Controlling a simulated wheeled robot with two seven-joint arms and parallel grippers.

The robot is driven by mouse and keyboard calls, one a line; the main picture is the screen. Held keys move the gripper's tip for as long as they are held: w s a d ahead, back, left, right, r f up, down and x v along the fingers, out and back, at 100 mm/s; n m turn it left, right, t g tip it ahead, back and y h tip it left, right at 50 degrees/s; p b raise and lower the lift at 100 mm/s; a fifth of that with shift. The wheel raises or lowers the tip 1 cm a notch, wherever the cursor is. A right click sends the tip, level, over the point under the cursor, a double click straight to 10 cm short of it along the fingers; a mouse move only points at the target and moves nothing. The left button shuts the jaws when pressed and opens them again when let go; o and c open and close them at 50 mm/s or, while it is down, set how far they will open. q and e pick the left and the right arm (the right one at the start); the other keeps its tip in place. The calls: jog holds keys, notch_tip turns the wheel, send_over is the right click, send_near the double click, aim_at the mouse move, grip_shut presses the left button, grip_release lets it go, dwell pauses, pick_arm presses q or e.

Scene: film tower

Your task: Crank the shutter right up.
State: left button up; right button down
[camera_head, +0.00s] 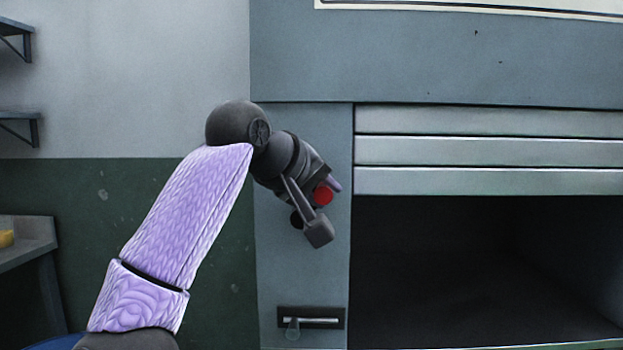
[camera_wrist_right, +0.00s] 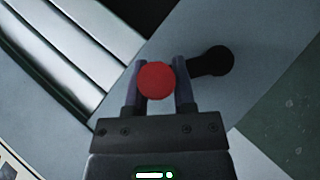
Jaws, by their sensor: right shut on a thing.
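The grey slatted shutter (camera_head: 480,151) is partly raised, with several slats showing above a dark opening (camera_head: 470,260). It also shows in the wrist view (camera_wrist_right: 75,50) at upper left. The crank's red knob (camera_head: 322,195) is on the grey post left of the shutter. My right gripper (camera_head: 327,188) is at the knob, and in the wrist view its two fingers (camera_wrist_right: 164,62) are shut around the red knob (camera_wrist_right: 155,80). The crank's black hub (camera_wrist_right: 215,61) lies right of the knob there. The crank arm is mostly hidden. My left gripper is not in view.
The grey post (camera_head: 300,270) carries a dark slotted fitting (camera_head: 311,318) with a light bar below the crank. A housing (camera_head: 430,55) spans above the shutter. Wall shelves (camera_head: 15,27) and a counter (camera_head: 25,240) stand at far left. Space before the opening is clear.

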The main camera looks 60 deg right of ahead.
pick_arm(q)
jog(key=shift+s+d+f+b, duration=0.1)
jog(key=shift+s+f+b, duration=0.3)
jog(key=shift+b, duration=0.2)
pick_arm(e)
jog(key=f+m+t+y, duration=0.1)
jog(key=f+m+t, duration=0.1)
jog(key=t, duration=0.1)
jog(key=s+f+m+t+y, duration=0.1)
jog(key=f+m+t+y, duration=0.1)
jog(key=f+t, duration=0.1)
jog(key=s+d+f+m+t+y, duration=0.1)
jog(key=f+m+t+y, duration=0.1)
jog(key=t, duration=0.2)
jog(key=shift+s+f+m+t, duration=0.15)
jog(key=shift+f+m+t, duration=0.15)
jog(key=shift+t, duration=0.1)
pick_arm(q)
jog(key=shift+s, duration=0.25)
